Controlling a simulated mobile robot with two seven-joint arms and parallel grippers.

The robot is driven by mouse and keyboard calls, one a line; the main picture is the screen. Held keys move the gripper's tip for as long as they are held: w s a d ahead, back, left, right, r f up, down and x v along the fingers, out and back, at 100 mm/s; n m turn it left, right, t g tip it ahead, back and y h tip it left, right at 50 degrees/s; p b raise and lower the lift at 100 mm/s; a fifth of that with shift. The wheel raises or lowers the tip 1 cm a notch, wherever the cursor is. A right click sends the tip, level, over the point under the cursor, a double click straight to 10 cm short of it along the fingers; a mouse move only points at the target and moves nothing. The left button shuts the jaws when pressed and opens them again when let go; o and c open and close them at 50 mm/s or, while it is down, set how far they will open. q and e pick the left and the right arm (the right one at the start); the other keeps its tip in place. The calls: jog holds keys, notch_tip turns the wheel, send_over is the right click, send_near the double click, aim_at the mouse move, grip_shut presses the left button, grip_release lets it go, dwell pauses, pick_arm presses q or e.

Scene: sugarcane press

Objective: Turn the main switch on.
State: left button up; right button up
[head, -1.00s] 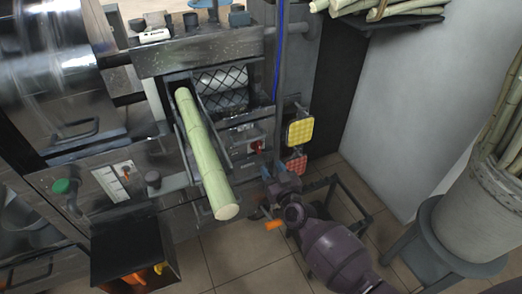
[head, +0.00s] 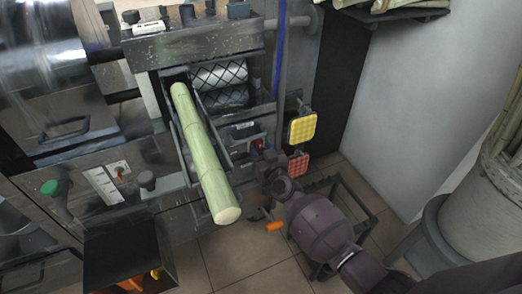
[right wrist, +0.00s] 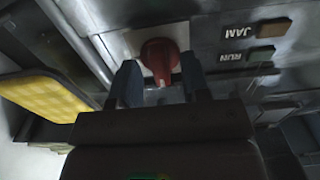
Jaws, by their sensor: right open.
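The main switch is a red rotary knob (right wrist: 160,58) on a pale plate on the press front in the right wrist view. It shows small and partly hidden in the head view (head: 257,143). My right gripper (right wrist: 160,76) is open, with one dark finger on each side of the knob; I cannot tell whether they touch it. In the head view my right gripper (head: 260,154) is at the press front, just below the knob. My left gripper is not in view.
A green sugarcane stalk (head: 204,150) lies in the sloping feed chute left of my right gripper. A yellow pad (head: 302,128) and a red pad (head: 298,163) stick out on the right. JAM (right wrist: 242,32) and RUN (right wrist: 236,57) labels sit beside the switch.

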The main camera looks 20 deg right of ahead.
jog(key=shift+c, duration=0.3)
grip_shut()
jog(key=shift+m, duration=0.4)
jog(key=m, duration=0.3)
jog(key=shift+m, duration=0.3)
jog(key=m, duration=0.4)
jog(key=shift+m, duration=0.3)
jog(key=m, duration=0.4)
jog(key=shift+f+m+b, duration=0.1)
jog(key=shift+m+b, duration=0.2)
jog(key=shift+m, duration=2.1)
